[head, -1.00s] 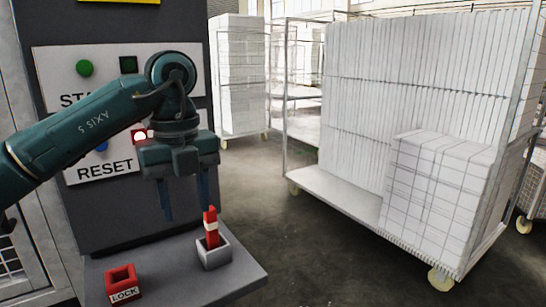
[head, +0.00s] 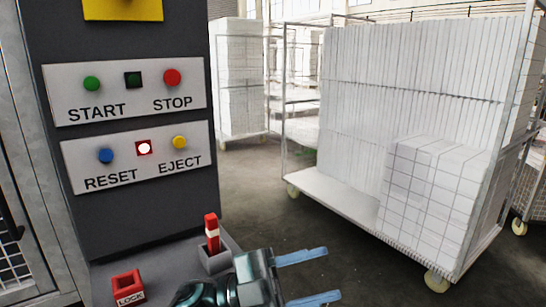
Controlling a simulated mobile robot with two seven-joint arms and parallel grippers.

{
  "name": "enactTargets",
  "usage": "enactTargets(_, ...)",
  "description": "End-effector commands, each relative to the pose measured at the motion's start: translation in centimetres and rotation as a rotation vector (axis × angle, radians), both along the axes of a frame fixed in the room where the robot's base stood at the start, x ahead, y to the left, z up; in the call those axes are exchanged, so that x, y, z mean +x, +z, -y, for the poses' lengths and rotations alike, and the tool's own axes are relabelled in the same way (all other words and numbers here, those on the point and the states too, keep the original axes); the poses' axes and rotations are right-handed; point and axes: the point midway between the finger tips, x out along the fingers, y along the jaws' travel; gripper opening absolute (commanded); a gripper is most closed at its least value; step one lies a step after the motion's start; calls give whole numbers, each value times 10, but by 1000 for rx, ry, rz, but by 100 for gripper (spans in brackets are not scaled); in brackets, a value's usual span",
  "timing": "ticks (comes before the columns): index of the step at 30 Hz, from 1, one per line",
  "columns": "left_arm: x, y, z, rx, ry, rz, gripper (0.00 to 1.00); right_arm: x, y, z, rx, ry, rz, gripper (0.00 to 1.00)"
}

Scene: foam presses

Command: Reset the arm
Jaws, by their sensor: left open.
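My left gripper (head: 313,279) is low in the head view, with its two blue fingers spread apart and pointing right. Nothing is between them. It is at the right side of the control shelf (head: 108,272), in front of the cart. A red pin with a white band (head: 211,235) stands upright in a grey holder (head: 215,259), just left of and behind the gripper. A red block marked LOCK (head: 127,288) sits on the shelf at the left. The blue RESET button (head: 106,156) is in plain view on the lower panel. My right gripper is not in view.
The upper panel has a green START button (head: 92,83) and a red STOP button (head: 172,77). A cart (head: 335,197) of white foam blocks (head: 430,190) stands at right. Floor between is clear.

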Motion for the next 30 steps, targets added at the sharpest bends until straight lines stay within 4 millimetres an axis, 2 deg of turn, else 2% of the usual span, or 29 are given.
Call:
enactTargets(2, 14, -10, -15, -118, 163, -150, 44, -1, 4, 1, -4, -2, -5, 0)
enactTargets(5, 34, -38, -43, -202, 387, -337, 44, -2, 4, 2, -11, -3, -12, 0)
enactTargets(8, 44, -83, -76, -221, 612, -542, 44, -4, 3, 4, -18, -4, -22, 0)
enactTargets(10, 42, -123, -100, -196, 762, -692, 44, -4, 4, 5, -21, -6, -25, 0)
enactTargets(13, 22, -187, -135, -109, 953, -912, 44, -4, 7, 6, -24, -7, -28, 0)
enactTargets(15, -1, -227, -155, -28, 1053, -1050, 44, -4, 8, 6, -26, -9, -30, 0)
enactTargets(18, -38, -272, -176, 90, 1147, -1211, 44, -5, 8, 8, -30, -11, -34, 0)
enactTargets(21, -71, -301, -189, 185, 1195, -1324, 44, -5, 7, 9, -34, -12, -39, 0)
enactTargets(24, -91, -316, -196, 244, 1217, -1388, 44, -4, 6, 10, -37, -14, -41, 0)
enactTargets(30, -101, -323, -199, 274, 1225, -1417, 44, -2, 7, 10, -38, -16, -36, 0)
